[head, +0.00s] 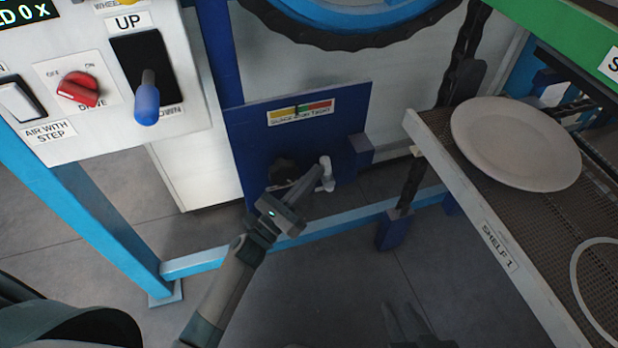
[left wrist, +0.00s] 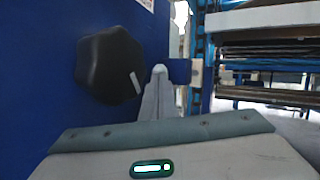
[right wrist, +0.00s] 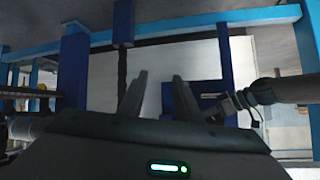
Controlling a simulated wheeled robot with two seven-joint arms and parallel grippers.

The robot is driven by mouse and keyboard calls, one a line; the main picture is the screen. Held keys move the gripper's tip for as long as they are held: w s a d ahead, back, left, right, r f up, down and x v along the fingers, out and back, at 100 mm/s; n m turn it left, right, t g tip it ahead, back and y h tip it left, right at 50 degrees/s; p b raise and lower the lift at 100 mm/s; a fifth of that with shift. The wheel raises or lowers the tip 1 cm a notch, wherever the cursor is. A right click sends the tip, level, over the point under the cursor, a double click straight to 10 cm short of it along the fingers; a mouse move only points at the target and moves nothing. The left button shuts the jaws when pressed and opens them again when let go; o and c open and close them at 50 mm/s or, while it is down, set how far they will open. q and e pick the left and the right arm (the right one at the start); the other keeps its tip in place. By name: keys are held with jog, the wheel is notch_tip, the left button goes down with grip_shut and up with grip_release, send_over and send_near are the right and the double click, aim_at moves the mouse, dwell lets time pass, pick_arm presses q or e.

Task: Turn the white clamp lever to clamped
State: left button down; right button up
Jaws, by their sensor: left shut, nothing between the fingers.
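The white clamp lever (head: 327,172) is on the blue panel (head: 245,150), right of a black knob (head: 284,168), under a slack-to-tight colour label (head: 300,110). My left gripper (head: 311,181) is at the panel, its fingertips close beside the lever; I cannot tell whether they touch. In the left wrist view the shut fingers (left wrist: 159,88) stand right of the knob (left wrist: 105,65), with no clear view of the lever. My right gripper (head: 402,318) is low in the head view, away from the panel. Its fingers (right wrist: 159,82) are apart and empty in the right wrist view.
A shelf (head: 490,235) with a white plate (head: 515,143) stands to the right. A control box (head: 95,95) with a blue-handled switch (head: 146,100) is upper left. A light-blue frame bar (head: 350,221) crosses below the panel. Floor is open below.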

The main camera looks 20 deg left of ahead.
pick_arm(q)
jog(key=shift+w+d+r, duration=0.35)
jog(key=shift+d+r, duration=0.15)
pick_arm(e)
jog(key=shift+w+a+r, duration=0.3)
jog(key=shift+w+r, duration=0.05)
jog(key=shift+r, duration=0.1)
pick_arm(q)
jog(key=shift+r, duration=0.1)
pick_arm(e)
jog(key=shift+t, duration=0.3)
jog(key=shift+r, duration=0.1)
